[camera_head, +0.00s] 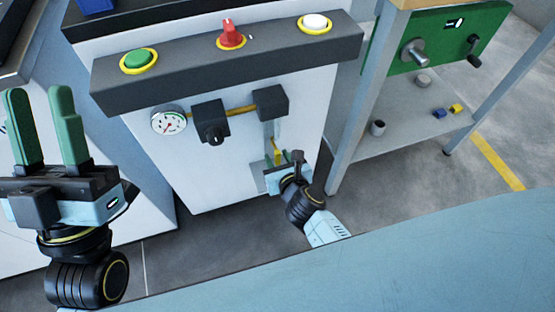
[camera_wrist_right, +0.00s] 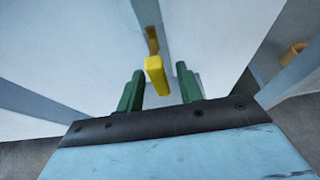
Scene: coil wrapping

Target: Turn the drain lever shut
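The drain lever is a yellow handle (camera_wrist_right: 156,74) on the lower front of the white machine. In the right wrist view it lies between the two green fingers of my right gripper (camera_wrist_right: 158,88), with a gap visible on its right side. In the head view the lever (camera_head: 276,153) shows just beyond my right gripper (camera_head: 285,163), partly hidden by it. The right gripper is open around the lever. My left gripper (camera_head: 42,125) is raised at the left, open and empty, its green fingers pointing up.
Above the lever are a gauge (camera_head: 169,121), a black valve block (camera_head: 210,122) and a yellow pipe (camera_head: 240,111). The panel (camera_head: 180,75) carries a green button (camera_head: 138,60), red knob (camera_head: 231,35) and white button (camera_head: 314,22). A grey shelf (camera_head: 400,130) stands close at the right.

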